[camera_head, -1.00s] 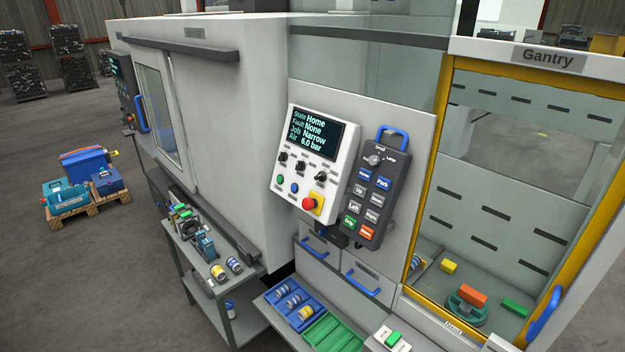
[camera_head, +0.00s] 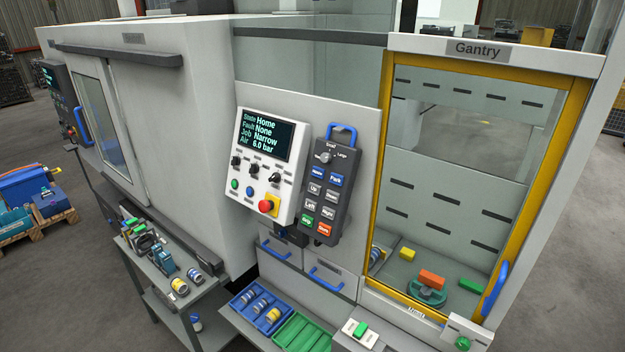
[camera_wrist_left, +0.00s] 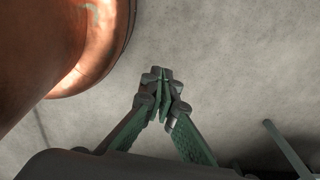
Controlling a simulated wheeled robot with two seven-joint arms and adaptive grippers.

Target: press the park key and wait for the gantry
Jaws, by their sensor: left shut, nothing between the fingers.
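The dark hand pendant (camera_head: 324,190) hangs upright on the grey panel in the head view, with a blue handle on top. Its blue Park key (camera_head: 336,180) is at the upper right of the keypad. The control panel screen (camera_head: 263,136) to its left reads State Home, Fault None, Job Narrow, Air 6.0 bar. The gantry bay (camera_head: 455,190) stands to the right behind a yellow frame. My left gripper (camera_wrist_left: 160,75) shows only in the left wrist view, shut and empty over bare grey floor. My right gripper is in neither view.
A blue tray (camera_head: 240,302) and a green tray (camera_head: 296,340) sit on the ledge below the panel. A side cart (camera_head: 200,283) with tools stands at lower left. A small box with a green button (camera_head: 360,329) is at the front. An orange rounded surface (camera_wrist_left: 70,50) fills the wrist view's upper left.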

